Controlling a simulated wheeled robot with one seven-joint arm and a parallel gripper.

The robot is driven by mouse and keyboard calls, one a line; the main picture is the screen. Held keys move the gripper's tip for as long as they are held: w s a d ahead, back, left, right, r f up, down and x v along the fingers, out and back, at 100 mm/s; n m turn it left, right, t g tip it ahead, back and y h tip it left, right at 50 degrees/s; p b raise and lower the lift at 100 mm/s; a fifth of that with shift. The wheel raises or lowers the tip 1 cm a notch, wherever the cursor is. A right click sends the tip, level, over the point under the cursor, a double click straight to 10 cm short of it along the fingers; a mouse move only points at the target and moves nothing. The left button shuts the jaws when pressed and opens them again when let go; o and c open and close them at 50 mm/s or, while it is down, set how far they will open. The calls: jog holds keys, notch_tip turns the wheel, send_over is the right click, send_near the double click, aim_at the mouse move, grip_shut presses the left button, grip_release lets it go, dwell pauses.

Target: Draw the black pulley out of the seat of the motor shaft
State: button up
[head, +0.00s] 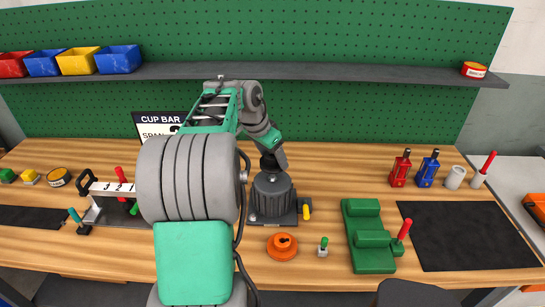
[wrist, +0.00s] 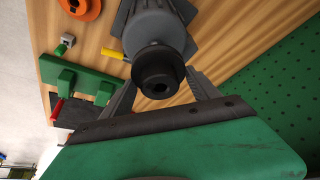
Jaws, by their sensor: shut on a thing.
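The black pulley (wrist: 157,70) shows in the wrist view as a dark round piece with a hole in its face. It is at the end of the grey motor (wrist: 155,25), in line with it. I cannot tell if there is a gap between them. In the head view the motor (head: 271,196) stands upright on a dark base plate, and my gripper (head: 270,163) is right above its top. The fingers of my gripper (wrist: 160,90) lie on both sides of the pulley and are shut on it.
An orange round part (head: 282,246) and a small green-topped piece (head: 323,247) lie in front of the motor. A green fixture (head: 367,236) stands to the right, beside a black mat (head: 465,236). A shelf (head: 330,71) with bins runs along the green pegboard behind.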

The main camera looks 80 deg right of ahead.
jog(key=shift+r, duration=0.5)
jog(key=shift+r+p, duration=1.8)
jog(key=shift+r, duration=0.2)
jog(key=shift+w, duration=0.1)
